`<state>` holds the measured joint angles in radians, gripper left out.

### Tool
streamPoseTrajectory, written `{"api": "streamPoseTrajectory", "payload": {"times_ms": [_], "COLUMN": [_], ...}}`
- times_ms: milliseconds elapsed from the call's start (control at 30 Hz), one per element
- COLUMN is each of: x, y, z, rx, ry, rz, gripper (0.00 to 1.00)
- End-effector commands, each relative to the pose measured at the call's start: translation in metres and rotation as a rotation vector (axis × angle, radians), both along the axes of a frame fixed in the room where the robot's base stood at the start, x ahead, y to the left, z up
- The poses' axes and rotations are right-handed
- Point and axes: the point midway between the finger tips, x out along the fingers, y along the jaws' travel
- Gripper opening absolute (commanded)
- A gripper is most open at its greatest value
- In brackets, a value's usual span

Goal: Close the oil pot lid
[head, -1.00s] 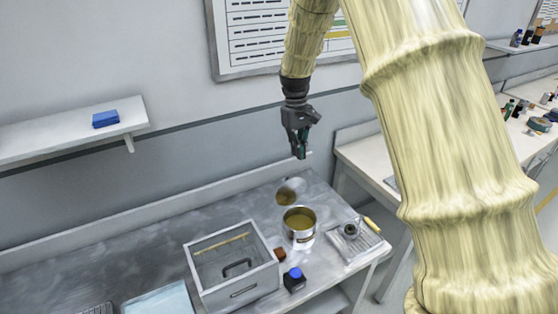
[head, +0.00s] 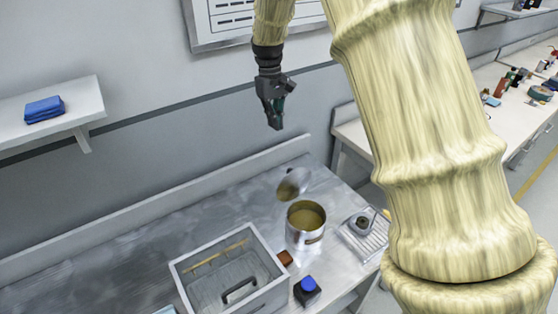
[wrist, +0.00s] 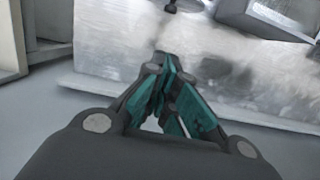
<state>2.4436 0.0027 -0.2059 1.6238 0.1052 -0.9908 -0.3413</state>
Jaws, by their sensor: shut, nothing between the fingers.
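The oil pot (head: 306,232) is a silver metal pot with yellowish oil, upright on the metal workbench in the head view. Its round lid (head: 293,184) stands tilted up behind the pot's rim, leaving the pot open. My gripper (head: 276,127) points downward, well above the bench and a little left of the lid in the picture, touching nothing. In the wrist view my gripper (wrist: 165,75) shows its teal finger pads drawn together, with nothing between them. I cannot make out the pot in the wrist view.
A grey open-topped box (head: 232,271) with a handle stands left of the pot. A small brown block (head: 285,258) and a dark bottle with a blue cap (head: 307,290) are in front. A tray with a round part (head: 363,231) lies right.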

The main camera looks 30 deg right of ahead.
Motion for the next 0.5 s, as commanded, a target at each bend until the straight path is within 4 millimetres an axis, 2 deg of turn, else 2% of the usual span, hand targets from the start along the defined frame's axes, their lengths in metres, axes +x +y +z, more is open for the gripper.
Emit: {"api": "streamPoseTrajectory", "payload": {"times_ms": [33,333,500], "x": [0.000,-0.003,-0.008], "y": [0.000,-0.002,-0.002], "z": [-0.010,-0.023,-0.047], "rx": [0.000,0.000,0.000], "ry": [0.000,0.002,0.004], "rz": [0.000,-0.003,-0.002], "gripper": [0.00,0.00,0.00]}}
